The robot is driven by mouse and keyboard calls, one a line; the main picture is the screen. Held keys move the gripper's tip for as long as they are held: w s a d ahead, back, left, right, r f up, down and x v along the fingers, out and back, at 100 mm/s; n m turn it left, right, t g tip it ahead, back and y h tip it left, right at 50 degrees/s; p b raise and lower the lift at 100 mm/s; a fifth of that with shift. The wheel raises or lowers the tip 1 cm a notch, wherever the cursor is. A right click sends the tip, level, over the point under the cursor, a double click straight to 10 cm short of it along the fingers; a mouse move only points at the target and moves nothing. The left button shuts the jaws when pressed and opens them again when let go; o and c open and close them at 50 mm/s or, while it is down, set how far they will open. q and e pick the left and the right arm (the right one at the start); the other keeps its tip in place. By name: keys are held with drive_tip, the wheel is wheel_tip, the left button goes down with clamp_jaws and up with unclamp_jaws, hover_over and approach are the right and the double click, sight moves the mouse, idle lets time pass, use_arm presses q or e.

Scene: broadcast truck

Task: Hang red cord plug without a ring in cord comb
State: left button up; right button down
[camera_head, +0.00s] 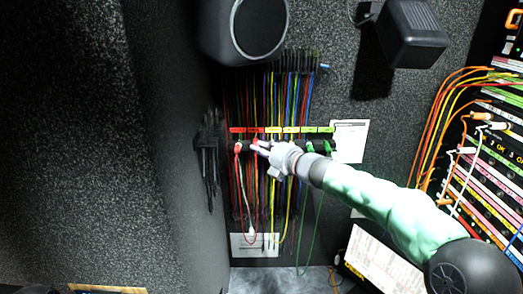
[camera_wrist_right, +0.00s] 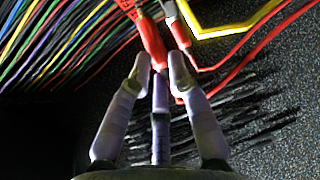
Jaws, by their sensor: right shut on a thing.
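My right gripper (camera_head: 259,147) is at the cord comb (camera_head: 317,145), a dark bar on the wall below red, yellow and green labels. In the wrist view the gripper (camera_wrist_right: 161,68) is shut on a red cord plug (camera_wrist_right: 151,40), its fingertips around the lower end. No ring is visible on this plug. A second red plug (camera_wrist_right: 180,34) with a grey-white band is close beside it on the right. In the head view another red plug (camera_head: 238,148) hangs at the comb's left end. Whether the held plug sits in a comb slot cannot be told. My left gripper is not in view.
Green plugs (camera_head: 328,148) hang at the comb's right end. Many coloured cords hang behind the comb. Black cords (camera_head: 209,150) hang at its left. A speaker (camera_head: 244,30) is above, and a patch panel (camera_head: 490,135) with cords is at right.

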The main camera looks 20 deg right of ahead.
drive_tip(key=shift+w+d+f, duration=0.2)
drive_tip(key=shift+w+f, duration=0.3)
drive_tip(key=shift+w, duration=0.2)
drive_tip(key=shift+w+d+f, duration=0.2)
drive_tip(key=shift+w+f, duration=0.3)
drive_tip(key=shift+w, duration=0.15)
idle(0.5)
drive_tip(key=shift+c, duration=0.2)
unclamp_jaws()
drive_tip(key=shift+s, duration=0.25)
idle(0.7)
drive_tip(key=shift+s+a+b, duration=0.15)
drive_tip(key=shift+s+b, duration=0.15)
drive_tip(key=shift+b, duration=0.1)
drive_tip(key=shift+s+a+b, duration=0.25)
drive_tip(key=shift+s+b, duration=0.1)
drive_tip(key=shift+s, duration=0.55)
